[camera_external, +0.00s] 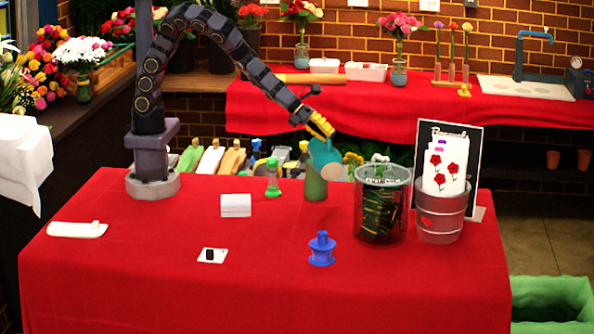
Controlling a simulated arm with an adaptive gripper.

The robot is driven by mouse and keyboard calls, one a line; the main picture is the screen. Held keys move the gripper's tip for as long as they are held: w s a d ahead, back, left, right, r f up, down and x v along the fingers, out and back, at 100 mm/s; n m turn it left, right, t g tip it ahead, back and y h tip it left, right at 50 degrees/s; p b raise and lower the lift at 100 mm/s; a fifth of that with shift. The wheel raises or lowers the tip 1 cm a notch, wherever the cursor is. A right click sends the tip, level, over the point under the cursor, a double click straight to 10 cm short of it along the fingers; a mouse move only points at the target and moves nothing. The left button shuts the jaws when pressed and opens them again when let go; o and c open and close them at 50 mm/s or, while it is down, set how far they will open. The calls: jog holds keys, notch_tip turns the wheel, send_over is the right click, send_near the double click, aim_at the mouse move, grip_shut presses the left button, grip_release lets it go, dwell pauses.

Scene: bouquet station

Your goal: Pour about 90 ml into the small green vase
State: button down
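The green vase (316,187) stands upright on the red-covered table, right of the middle at the far side. A teal vessel (325,160) is right above the vase mouth and looks tilted, overlapping it in the picture. My gripper (321,126), with yellow fingers, is at the top of the teal vessel and appears to be closed on it. The exact grip is too small to make out. The vase mouth is hidden behind the teal vessel. I cannot see any liquid stream or the level inside the vase.
A small green bottle-like item (273,180) stands left of the vase. A dark clear container (382,210) and a metal bucket (440,222) stand close on the right. The front of the red table (200,300) is clear.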

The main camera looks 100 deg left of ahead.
aim_at(333, 159)
jog(key=shift+s+a+r+h, duration=0.15)
jog(key=shift+a+r+h, duration=0.15)
jog(key=shift+a, duration=0.1)
jog(key=d+f+y, duration=0.1)
jog(key=w+d+f+m+g+y, duration=0.1)
jog(key=d+f, duration=0.1)
jog(key=shift+w+d+f+g+y, duration=0.15)
jog(key=shift+w+d+g+y, duration=0.15)
jog(key=shift+d+y, duration=0.1)
jog(key=shift+f+y, duration=0.25)
jog(key=shift+y, duration=0.05)
jog(key=shift+w+d+f+m+g+y, duration=0.1)
jog(key=shift+d+f+m+g+y, duration=0.3)
jog(key=shift+f+m, duration=0.15)
jog(key=shift+a+f, duration=0.1)
jog(key=shift+f, duration=0.15)
